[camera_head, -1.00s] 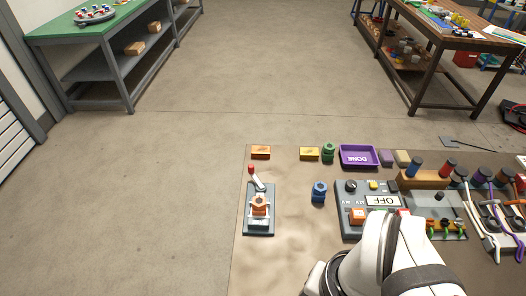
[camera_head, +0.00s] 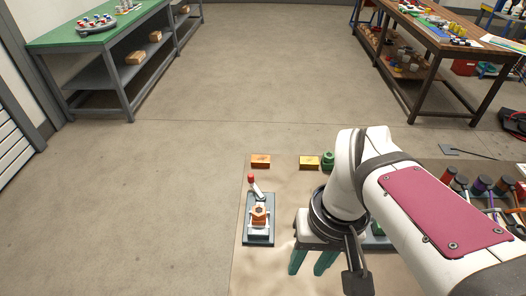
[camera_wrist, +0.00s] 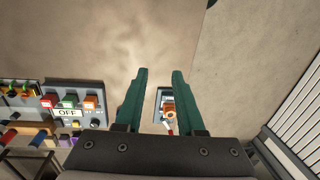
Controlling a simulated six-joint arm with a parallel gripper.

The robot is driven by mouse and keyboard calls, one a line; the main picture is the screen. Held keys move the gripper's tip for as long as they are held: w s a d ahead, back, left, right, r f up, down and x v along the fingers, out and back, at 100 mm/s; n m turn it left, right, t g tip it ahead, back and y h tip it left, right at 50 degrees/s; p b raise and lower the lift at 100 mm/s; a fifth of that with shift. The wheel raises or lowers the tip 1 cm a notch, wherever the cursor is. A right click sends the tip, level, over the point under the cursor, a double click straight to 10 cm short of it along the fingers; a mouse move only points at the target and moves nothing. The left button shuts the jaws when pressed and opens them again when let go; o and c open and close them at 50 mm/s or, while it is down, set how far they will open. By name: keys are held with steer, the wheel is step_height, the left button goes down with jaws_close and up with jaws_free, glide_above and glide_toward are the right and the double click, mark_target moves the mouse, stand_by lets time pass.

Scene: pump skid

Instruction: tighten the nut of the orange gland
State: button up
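The orange gland (camera_head: 259,214) with its hex nut sits in a grey clamp fixture (camera_head: 258,236) with a red-tipped lever (camera_head: 252,183), left of my gripper in the head view. The orange gland also shows in the wrist view (camera_wrist: 169,115), partly beside the right finger. My gripper (camera_head: 312,272) has two green fingers, apart and pointing down, with nothing between them. In the wrist view my gripper (camera_wrist: 160,72) is open, and the fixture lies beyond the fingers. My gripper is apart from the gland.
An orange block (camera_head: 260,160), a yellow block (camera_head: 309,162) and a green gland (camera_head: 328,160) stand behind. A control panel with an OFF display (camera_wrist: 68,113) lies to the left in the wrist view.

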mark_target(259, 210)
steer(key=o, duration=0.5)
steer(key=w+a+n, duration=0.1)
steer(key=w+n, duration=0.2)
steer(key=w, duration=0.1)
steer(key=w+a+n, duration=0.2)
steer(key=w+n, duration=0.1)
steer(key=w, duration=0.2)
steer(key=w+a+n, duration=0.1)
steer(key=w+n, duration=0.3)
steer(key=w, duration=0.1)
steer(key=shift+w+a+r+h, duration=0.1)
steer(key=shift+w+a+h, duration=0.15)
steer(key=shift+h, duration=0.15)
steer(key=shift+o, duration=0.2)
steer(key=w+a+f+n, duration=0.3)
steer(key=w+a+n, duration=0.1)
steer(key=w+n, duration=0.3)
steer(key=shift+w+a+f+h, duration=0.2)
steer(key=shift+w+a+h, duration=0.1)
steer(key=shift+w, duration=0.35)
steer(key=shift+n, duration=0.3)
step_height(259, 210, down, 15)
steer(key=shift+f, duration=0.4)
jaws_close()
